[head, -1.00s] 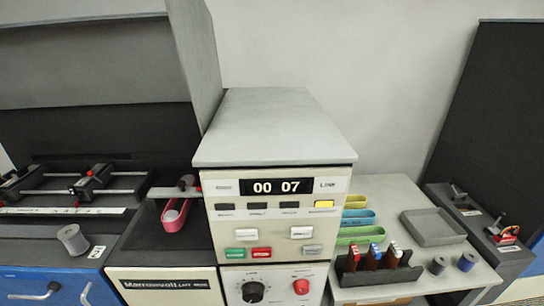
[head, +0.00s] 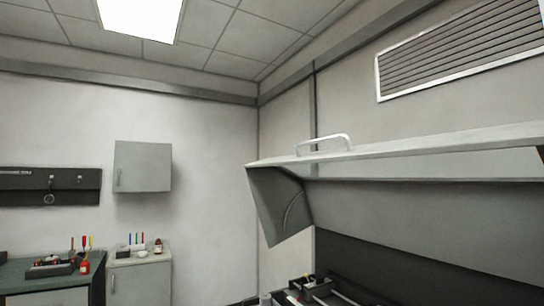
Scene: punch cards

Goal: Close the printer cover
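A large grey cover (head: 420,146) is raised open at the right of the head view, seen nearly edge-on. A pale bar handle (head: 324,143) stands on it near its front edge. A darker grey side panel (head: 282,205) hangs below its left end. Below the cover, a small part of the machine's dark inside (head: 322,290) with black blocks and rods shows at the bottom edge. The rest of the machine is cut off. Neither of my grippers is in view.
At the left, a green-topped bench (head: 50,277) holds tools and a red bottle. Next to it stands a pale cabinet (head: 140,280) with small items on top. A grey wall cabinet (head: 143,166) hangs above. A vent (head: 460,50) is high at the right.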

